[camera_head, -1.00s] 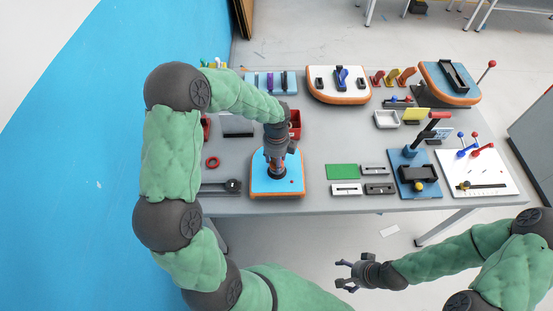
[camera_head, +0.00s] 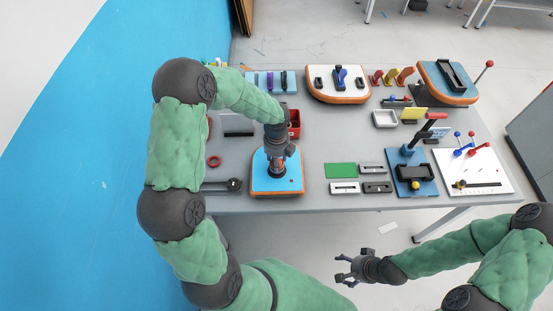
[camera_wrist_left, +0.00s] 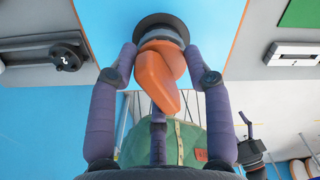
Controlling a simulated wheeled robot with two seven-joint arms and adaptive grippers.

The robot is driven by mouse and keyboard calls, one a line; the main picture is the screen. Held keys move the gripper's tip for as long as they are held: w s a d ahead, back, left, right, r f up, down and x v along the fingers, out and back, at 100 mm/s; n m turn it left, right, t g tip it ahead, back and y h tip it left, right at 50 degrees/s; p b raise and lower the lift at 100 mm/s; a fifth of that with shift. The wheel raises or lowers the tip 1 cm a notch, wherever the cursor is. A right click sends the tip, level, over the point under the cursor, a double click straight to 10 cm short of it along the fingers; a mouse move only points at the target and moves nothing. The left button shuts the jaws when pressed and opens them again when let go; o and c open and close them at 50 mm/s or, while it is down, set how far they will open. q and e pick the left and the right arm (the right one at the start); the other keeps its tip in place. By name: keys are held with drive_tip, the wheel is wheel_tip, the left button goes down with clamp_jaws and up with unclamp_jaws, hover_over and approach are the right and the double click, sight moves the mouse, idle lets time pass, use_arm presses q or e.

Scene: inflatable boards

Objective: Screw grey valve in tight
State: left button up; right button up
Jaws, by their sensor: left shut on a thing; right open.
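The grey valve (camera_wrist_left: 163,32) sits on the blue-topped board with an orange edge (camera_head: 262,184), and a dark round rim shows behind it in the left wrist view. An orange piece (camera_wrist_left: 162,75) hangs from the valve toward the camera. My left gripper (camera_head: 277,168) points down over the board. Its fingers (camera_wrist_left: 162,55) are shut on the valve from both sides. In the head view the gripper mostly hides the valve, and I cannot tell how deep it sits. My right gripper (camera_head: 348,270) is open and empty, in front of the table and away from the board.
The grey table (camera_head: 315,205) holds other boards. A green plate (camera_head: 340,170) and several small slotted blocks lie to the right. A red ring (camera_head: 214,161) and a dark-knobbed slider (camera_head: 233,184) lie to the left. A red bin (camera_head: 294,122) stands behind the gripper.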

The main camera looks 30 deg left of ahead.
use_arm(q)
drive_tip(key=shift+r+m+p, duration=0.1)
drive_tip(key=shift+m+p, duration=1.2)
drive_tip(key=shift+p, duration=0.1)
drive_tip(key=shift+m+p, duration=0.3)
drive_tip(key=shift+m, duration=0.1)
drive_tip(key=shift+d, duration=0.1)
drive_tip(key=shift+m+p, duration=0.3)
drive_tip(key=shift+p, duration=0.35)
drive_tip(key=shift+m+p, duration=1.35)
drive_tip(key=shift+m, duration=0.05)
